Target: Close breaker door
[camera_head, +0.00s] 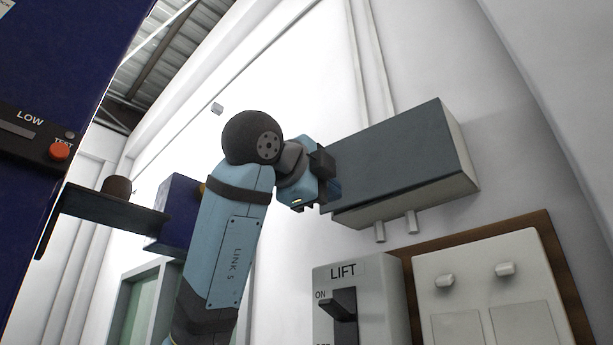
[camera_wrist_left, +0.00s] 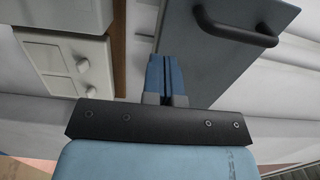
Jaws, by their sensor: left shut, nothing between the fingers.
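The breaker box (camera_head: 425,195) is a light box on the white wall at the right, and its dark grey door (camera_head: 395,155) lies over its front. A thin gap seems to show along the lower left edge; I cannot tell if the door is fully flush. In the left wrist view the door (camera_wrist_left: 205,60) shows a black bar handle (camera_wrist_left: 235,28). My left gripper (camera_head: 333,188) is shut and empty at the door's left edge; its blue fingers (camera_wrist_left: 166,75) lie beside or against the panel. Whether they touch cannot be told. My right gripper is not in view.
A LIFT switch box (camera_head: 388,290) with a black lever (camera_head: 343,303) is below the breaker box. A white switch panel (camera_head: 480,262) on a brown board is to its right. A blue machine (camera_head: 50,110) with a red test button stands at the left.

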